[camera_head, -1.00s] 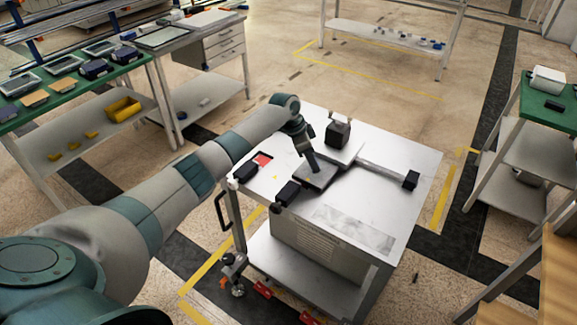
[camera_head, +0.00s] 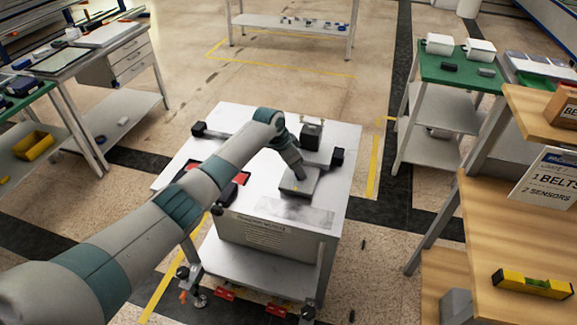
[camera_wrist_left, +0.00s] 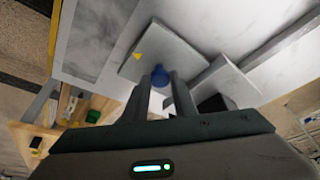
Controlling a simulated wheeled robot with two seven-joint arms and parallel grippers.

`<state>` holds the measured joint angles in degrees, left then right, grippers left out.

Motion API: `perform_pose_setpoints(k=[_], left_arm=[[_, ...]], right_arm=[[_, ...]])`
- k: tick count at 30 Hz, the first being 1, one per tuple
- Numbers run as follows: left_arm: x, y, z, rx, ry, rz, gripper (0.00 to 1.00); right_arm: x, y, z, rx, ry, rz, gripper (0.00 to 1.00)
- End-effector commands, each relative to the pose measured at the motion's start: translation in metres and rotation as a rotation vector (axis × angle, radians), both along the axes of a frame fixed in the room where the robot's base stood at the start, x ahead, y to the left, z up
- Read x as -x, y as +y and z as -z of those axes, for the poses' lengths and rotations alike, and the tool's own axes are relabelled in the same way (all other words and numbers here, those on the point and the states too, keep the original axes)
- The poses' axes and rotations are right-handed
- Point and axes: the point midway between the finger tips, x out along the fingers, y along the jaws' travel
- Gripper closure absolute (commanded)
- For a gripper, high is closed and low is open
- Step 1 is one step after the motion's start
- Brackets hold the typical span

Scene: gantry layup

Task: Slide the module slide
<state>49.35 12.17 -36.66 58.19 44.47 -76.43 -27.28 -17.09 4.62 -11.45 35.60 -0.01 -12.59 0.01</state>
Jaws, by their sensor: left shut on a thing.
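The module slide stands on the white cart top, a rail (camera_head: 238,136) with a black end block (camera_head: 198,129) at its left and another (camera_head: 337,157) at its right. Its carriage carries a black block (camera_head: 312,135) and a grey plate (camera_head: 300,186) on the near side. The carriage is at the right end of the rail, close to the right block; I cannot tell whether they touch. My left gripper (camera_head: 298,174) is shut on a blue knob (camera_wrist_left: 160,76) on the plate, which also shows in the left wrist view (camera_wrist_left: 182,57). My right gripper is out of view.
A black tray with a red inside (camera_head: 236,176) lies on the cart, partly behind my left arm. The cart top's near right (camera_head: 335,200) is clear. A green-topped bench (camera_head: 440,65) and a wooden workbench (camera_head: 515,235) stand to the right.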

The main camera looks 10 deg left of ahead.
Motion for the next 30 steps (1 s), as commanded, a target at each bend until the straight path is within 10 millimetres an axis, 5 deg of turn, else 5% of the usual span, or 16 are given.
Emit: perform_pose_setpoints(k=[9,10,12,30], left_arm=[[0.0,-0.007,-0.002,0.01,-0.004,0.004,1.0],[0.0,-0.007,-0.002,0.01,-0.004,0.004,0.68],[0.0,-0.006,-0.002,0.009,-0.003,0.004,0.57],[0.003,0.001,-0.014,0.006,-0.003,0.002,0.57]], right_arm=[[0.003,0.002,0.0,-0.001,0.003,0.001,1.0],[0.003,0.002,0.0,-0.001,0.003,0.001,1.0],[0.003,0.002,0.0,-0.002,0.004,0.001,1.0],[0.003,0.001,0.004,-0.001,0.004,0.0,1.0]])
